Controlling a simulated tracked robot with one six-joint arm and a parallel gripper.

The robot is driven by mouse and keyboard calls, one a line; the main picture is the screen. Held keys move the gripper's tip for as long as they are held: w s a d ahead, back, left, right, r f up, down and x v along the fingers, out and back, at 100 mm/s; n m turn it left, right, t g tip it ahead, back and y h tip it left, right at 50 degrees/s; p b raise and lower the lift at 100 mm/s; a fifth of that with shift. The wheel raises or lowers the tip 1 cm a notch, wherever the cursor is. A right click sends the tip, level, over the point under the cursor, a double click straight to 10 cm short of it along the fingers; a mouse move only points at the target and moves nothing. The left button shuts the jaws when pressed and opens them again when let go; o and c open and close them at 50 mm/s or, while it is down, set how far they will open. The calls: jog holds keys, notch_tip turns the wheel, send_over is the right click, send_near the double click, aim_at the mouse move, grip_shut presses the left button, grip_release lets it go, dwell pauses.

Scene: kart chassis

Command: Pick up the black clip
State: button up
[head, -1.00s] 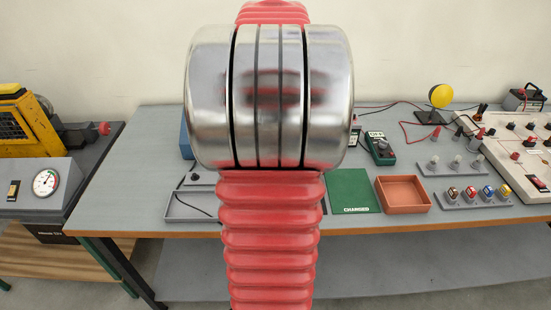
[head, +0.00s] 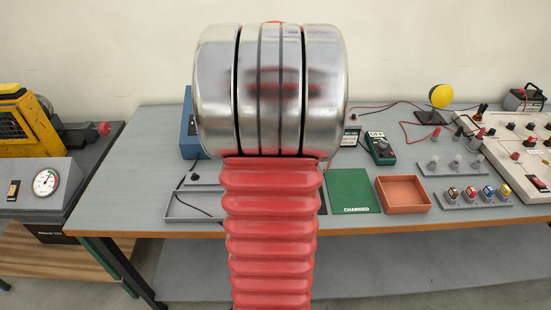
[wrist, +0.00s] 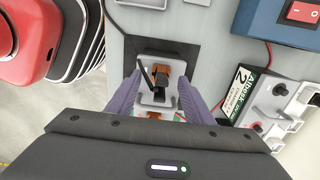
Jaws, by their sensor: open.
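In the wrist view, a small black clip-like part (wrist: 162,77) sits on a pale grey holder (wrist: 157,97) with orange-brown pieces, over a dark square plate (wrist: 184,52). I take it to be the black clip, though it is small and partly unclear. My gripper (wrist: 160,80) is open, its two purple fingers on either side of the holder, with the black part between their tips. I cannot tell whether they touch anything. In the head view, my red and silver arm hides the gripper and the clip.
A blue box (wrist: 282,22) with a red switch and a labelled box (wrist: 241,97) lie right of the fingers. A red rounded object (wrist: 36,40) is at left. In the head view, a green mat (head: 352,188) and an orange-brown tray (head: 403,194), empty, are near the bench front.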

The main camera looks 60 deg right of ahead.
notch_tip(320, 180, down, 2)
jog(key=shift+f, duration=0.1)
dwell(0.5)
jog(key=c, duration=1.1)
jog(key=shift+c, duration=0.2)
notch_tip(320, 180, up, 10)
jog(key=shift+r, duration=0.1)
dwell(0.4)
